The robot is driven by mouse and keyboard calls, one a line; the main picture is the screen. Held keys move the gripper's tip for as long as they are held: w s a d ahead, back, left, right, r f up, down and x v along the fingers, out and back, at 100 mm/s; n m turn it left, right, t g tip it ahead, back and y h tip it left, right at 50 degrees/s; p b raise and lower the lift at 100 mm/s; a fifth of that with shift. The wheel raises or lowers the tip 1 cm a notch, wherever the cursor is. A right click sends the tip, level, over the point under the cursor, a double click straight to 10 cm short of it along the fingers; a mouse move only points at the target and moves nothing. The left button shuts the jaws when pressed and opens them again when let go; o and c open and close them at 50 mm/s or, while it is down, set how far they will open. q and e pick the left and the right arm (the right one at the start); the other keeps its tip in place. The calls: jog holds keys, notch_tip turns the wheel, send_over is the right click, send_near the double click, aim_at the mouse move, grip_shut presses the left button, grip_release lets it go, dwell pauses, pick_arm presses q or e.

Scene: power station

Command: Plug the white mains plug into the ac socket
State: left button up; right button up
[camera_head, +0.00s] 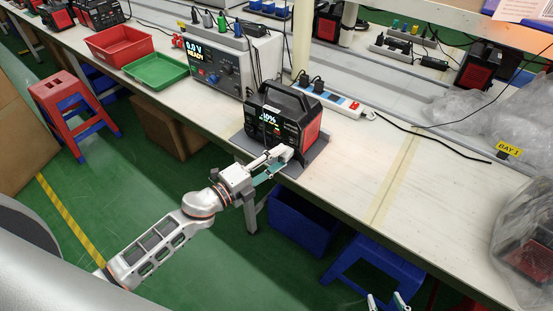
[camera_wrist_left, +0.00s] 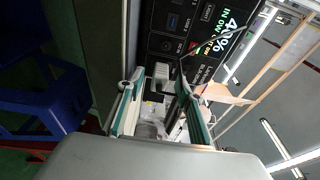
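The black power station (camera_head: 283,118) stands on the bench on a dark grey mat, its lit display reading about 40%. My left gripper (camera_head: 277,160) is at the lower part of its front face. In the left wrist view its two teal-edged fingers (camera_wrist_left: 160,88) stand apart. A pale block that looks like the white mains plug (camera_wrist_left: 161,73) lies between the fingertips, close against the front panel (camera_wrist_left: 178,35). Narrow gaps seem to show beside it. Whether it sits in the ac socket is hidden. My right gripper (camera_head: 385,303) is open and empty at the bottom edge.
A white power strip (camera_head: 338,101) with black plugs lies behind the power station. A grey bench instrument (camera_head: 225,68), a green tray (camera_head: 156,71) and a red tray (camera_head: 118,45) stand to the left. Bench to the right is clear up to plastic-wrapped goods (camera_head: 528,240).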

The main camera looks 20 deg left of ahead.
pick_arm(q)
jog(key=shift+s, duration=0.1)
jog(key=shift+s+a+f, duration=0.1)
jog(key=shift+s+a, duration=0.05)
jog(key=shift+s, duration=0.05)
jog(key=v, duration=1.1)
jog(key=shift+s, duration=0.2)
jog(key=s+d+f+n+g+y, duration=0.1)
jog(key=s+f+n+g+y, duration=0.1)
jog(key=s+f+n, duration=0.5)
jog(key=s+d+f+n+g+y, duration=0.2)
jog(key=s+f+n+y, duration=0.3)
jog(key=f+n, duration=0.6)
jog(key=shift+s+f+n+g, duration=0.35)
jog(key=shift+s+n+g, duration=0.05)
jog(key=shift+s+n, duration=0.7)
